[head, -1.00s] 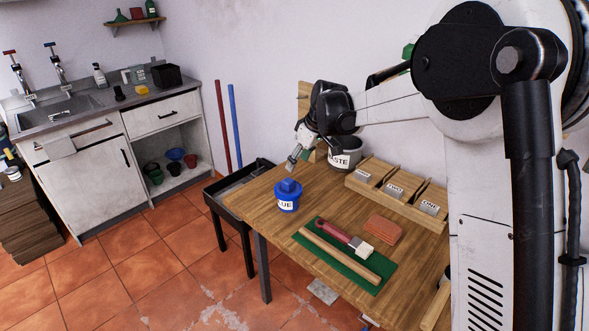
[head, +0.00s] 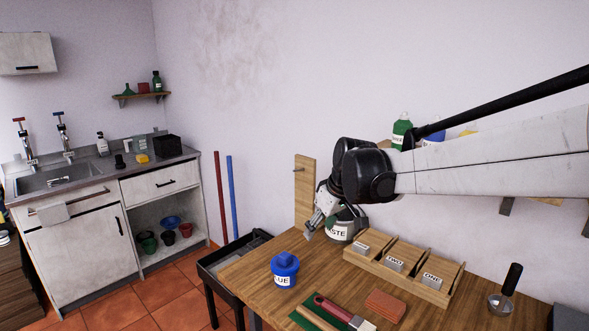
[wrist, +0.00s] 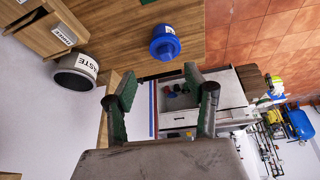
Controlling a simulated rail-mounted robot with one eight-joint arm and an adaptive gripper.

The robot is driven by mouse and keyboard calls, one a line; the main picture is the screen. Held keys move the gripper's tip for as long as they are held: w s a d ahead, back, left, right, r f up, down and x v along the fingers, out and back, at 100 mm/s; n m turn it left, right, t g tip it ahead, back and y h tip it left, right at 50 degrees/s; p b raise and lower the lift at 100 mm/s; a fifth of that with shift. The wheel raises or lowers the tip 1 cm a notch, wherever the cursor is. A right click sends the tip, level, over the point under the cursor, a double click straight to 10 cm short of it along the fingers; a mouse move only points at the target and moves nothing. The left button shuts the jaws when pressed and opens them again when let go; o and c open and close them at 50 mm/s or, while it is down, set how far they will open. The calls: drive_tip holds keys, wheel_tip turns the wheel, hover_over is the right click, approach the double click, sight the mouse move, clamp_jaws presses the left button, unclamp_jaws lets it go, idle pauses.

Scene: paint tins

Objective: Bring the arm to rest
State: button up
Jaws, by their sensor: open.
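My gripper (head: 313,228) is open and empty above the back part of the wooden table (head: 262,258), in front of the waste bin as the head view shows it. In the wrist view its two fingers (wrist: 161,82) are spread apart with nothing between them. The tin also shows in the wrist view (wrist: 165,44), beyond the fingertips.
The grey waste bin (head: 339,232) stands close to my gripper, partly hidden by it. A wooden rack (head: 388,272) with labelled compartments, a terracotta block (head: 385,305) and a green mat (head: 299,318) with tools lie to the right. A black trolley (head: 210,270) stands left of the table.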

drive_tip(key=s+d+r+m+t+h, duration=0.15)
drive_tip(key=s+d, duration=0.25)
drive_tip(key=s, duration=0.4)
drive_tip(key=s+d+r+m, duration=0.3)
drive_tip(key=s+d, duration=0.1)
drive_tip(key=s, duration=0.4)
drive_tip(key=s+d+f+m+t, duration=0.1)
drive_tip(key=s+d+f, duration=0.1)
drive_tip(key=s, duration=0.6)
drive_tip(key=s+d+f+m+t+h, duration=0.1)
drive_tip(key=s+d+f+m, duration=0.1)
drive_tip(key=s, duration=0.5)
drive_tip(key=shift+s+d+f, duration=0.35)
drive_tip(key=shift+d+f, duration=0.3)
drive_tip(key=shift+f, duration=0.2)
drive_tip(key=shift+m, duration=0.25)
